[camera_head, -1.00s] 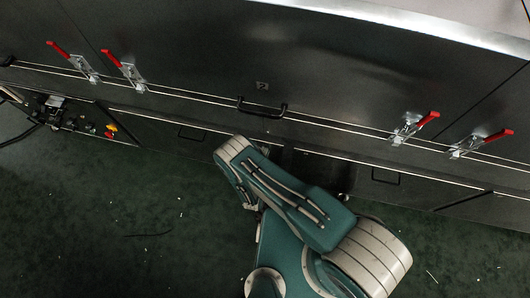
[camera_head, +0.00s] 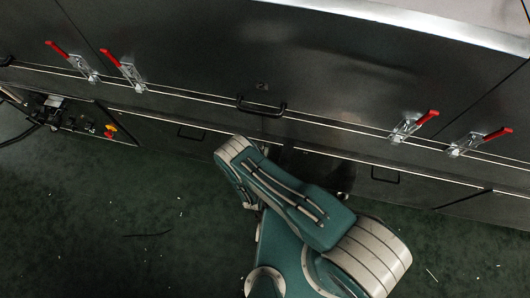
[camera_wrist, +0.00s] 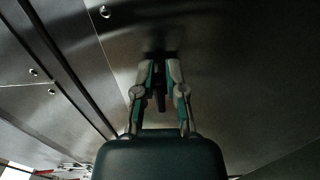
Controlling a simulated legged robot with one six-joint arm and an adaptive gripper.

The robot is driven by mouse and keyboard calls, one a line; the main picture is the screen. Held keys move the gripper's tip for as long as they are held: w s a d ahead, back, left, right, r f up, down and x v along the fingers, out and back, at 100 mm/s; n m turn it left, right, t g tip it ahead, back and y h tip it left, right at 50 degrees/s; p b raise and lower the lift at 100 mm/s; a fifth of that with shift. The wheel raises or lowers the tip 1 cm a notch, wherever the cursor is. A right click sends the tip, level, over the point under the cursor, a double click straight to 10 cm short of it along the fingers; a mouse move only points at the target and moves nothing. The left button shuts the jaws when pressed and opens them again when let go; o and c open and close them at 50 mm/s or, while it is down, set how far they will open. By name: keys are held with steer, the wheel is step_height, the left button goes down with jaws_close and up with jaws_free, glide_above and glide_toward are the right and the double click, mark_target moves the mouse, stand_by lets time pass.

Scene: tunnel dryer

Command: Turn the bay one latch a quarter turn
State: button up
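My gripper (camera_wrist: 160,66) shows in the wrist view, its two fingers apart and pointing at a dark metal surface. A dark, narrow piece (camera_wrist: 160,97) stands between the fingertips; it may be a latch, but it is too dark to be sure. I cannot tell whether the fingers press on it. In the head view my gripper is hidden beyond my arm, low at the dryer front. No label there clearly marks bay one. A small, unclear plate (camera_head: 262,86) sits on the middle panel, above a black handle (camera_head: 262,106).
Several red-handled toggle clamps, such as the far-left one (camera_head: 85,68) and the far-right one (camera_head: 470,144), sit along the panel seam. A control box with buttons (camera_head: 100,130) is at left. Dark green floor (camera_head: 150,220) is open in front, with small white scraps.

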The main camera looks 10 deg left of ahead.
steer(key=o, duration=0.3)
steer(key=shift+d+f, duration=0.15)
steer(key=shift+d, duration=0.05)
steer(key=shift+a, duration=0.1)
steer(key=s, duration=1.2)
steer(key=shift+a, duration=0.45)
steer(key=shift+s, duration=0.1)
